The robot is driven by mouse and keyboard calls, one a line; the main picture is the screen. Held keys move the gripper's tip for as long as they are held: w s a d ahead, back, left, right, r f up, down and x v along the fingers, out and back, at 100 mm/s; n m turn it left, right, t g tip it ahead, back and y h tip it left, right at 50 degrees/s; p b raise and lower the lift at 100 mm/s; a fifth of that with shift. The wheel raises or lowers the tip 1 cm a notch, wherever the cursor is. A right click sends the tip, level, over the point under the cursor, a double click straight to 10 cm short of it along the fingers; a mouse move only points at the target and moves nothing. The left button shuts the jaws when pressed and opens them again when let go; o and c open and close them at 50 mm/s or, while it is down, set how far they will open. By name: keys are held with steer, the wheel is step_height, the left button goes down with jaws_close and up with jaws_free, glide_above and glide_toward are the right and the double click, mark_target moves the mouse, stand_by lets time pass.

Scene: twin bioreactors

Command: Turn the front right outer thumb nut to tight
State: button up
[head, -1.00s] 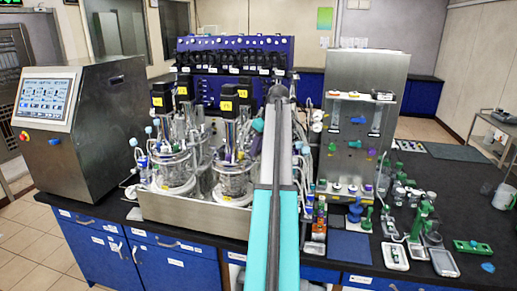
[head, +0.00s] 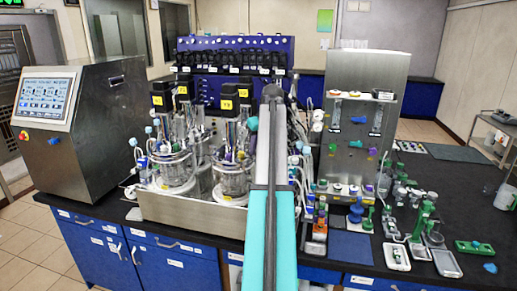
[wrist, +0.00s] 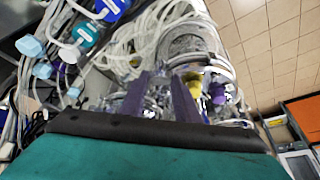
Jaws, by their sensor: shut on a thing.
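My gripper (wrist: 160,86) shows in the wrist view as two dark purple fingers over the head of a glass vessel. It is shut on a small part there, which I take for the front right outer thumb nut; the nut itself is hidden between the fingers. In the head view the front right vessel (head: 231,178) stands in the steel tray, partly behind my arm. My gripper is hidden in that view, behind the arm.
The front left vessel (head: 172,170) stands close by. Pale tubing (wrist: 130,45) and blue-capped fittings (wrist: 85,30) crowd the wrist view. A steel tower (head: 366,120) stands right of my arm. Small tools and a blue mat (head: 351,246) lie on the black bench.

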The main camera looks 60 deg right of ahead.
steer(key=o, duration=1)
steer(key=shift+o, duration=0.2)
steer(key=shift+s+r, duration=0.1)
steer(key=shift+r, duration=0.1)
steer(key=b+v, duration=0.5)
steer(key=v, duration=0.8)
steer(key=shift+r, duration=0.2)
steer(key=shift+s, duration=0.15)
steer(key=shift+c, duration=0.2)
